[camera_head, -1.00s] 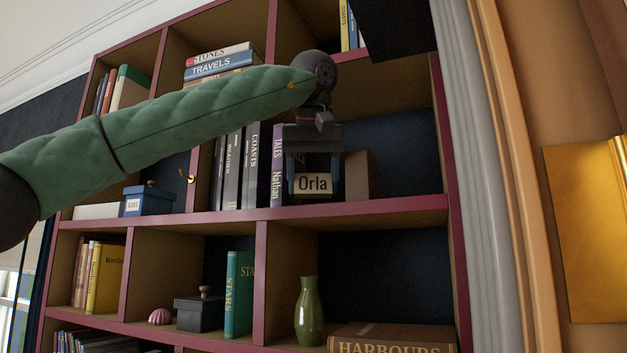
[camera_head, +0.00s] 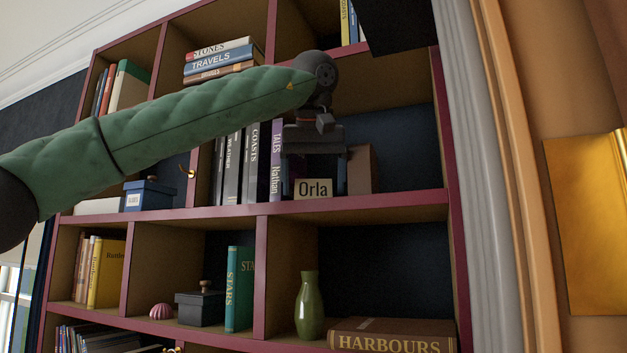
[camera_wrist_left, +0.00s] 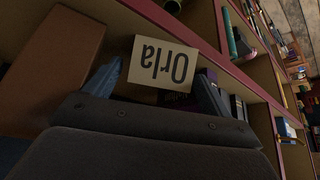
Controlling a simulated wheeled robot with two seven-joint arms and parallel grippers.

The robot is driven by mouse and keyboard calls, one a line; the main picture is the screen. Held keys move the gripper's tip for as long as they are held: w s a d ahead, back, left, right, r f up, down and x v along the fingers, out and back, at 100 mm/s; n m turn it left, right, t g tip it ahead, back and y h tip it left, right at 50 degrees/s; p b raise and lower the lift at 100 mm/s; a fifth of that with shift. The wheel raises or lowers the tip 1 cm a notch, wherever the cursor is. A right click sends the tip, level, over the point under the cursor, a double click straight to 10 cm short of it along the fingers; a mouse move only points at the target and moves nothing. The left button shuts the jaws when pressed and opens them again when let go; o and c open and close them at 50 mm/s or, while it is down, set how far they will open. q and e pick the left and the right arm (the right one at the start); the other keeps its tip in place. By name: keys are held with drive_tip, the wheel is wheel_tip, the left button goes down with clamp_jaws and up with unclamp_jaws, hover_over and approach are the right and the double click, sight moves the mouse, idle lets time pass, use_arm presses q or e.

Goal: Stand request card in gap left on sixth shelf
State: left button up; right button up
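The cream request card marked "Orla" (camera_head: 313,188) stands upright on a shelf, between the purple "Tales" book (camera_head: 276,165) on its left and a brown block (camera_head: 361,170) on its right. My left gripper (camera_head: 313,178) is above and around the card, one finger on each side. The fingers are spread wider than the card and look apart from it. In the left wrist view the card (camera_wrist_left: 162,68) appears upside down between the two fingertips (camera_wrist_left: 162,80). The card's lower back is hidden. My right gripper is not in view.
Dark upright books (camera_head: 240,165) fill the shelf left of the purple book. To the right of the brown block is free shelf room up to the red side panel.

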use_arm(q)
drive_tip(key=shift+r, duration=0.3)
drive_tip(key=b+v, duration=0.4)
drive_tip(key=v, duration=0.8)
drive_tip(key=shift+r, duration=0.3)
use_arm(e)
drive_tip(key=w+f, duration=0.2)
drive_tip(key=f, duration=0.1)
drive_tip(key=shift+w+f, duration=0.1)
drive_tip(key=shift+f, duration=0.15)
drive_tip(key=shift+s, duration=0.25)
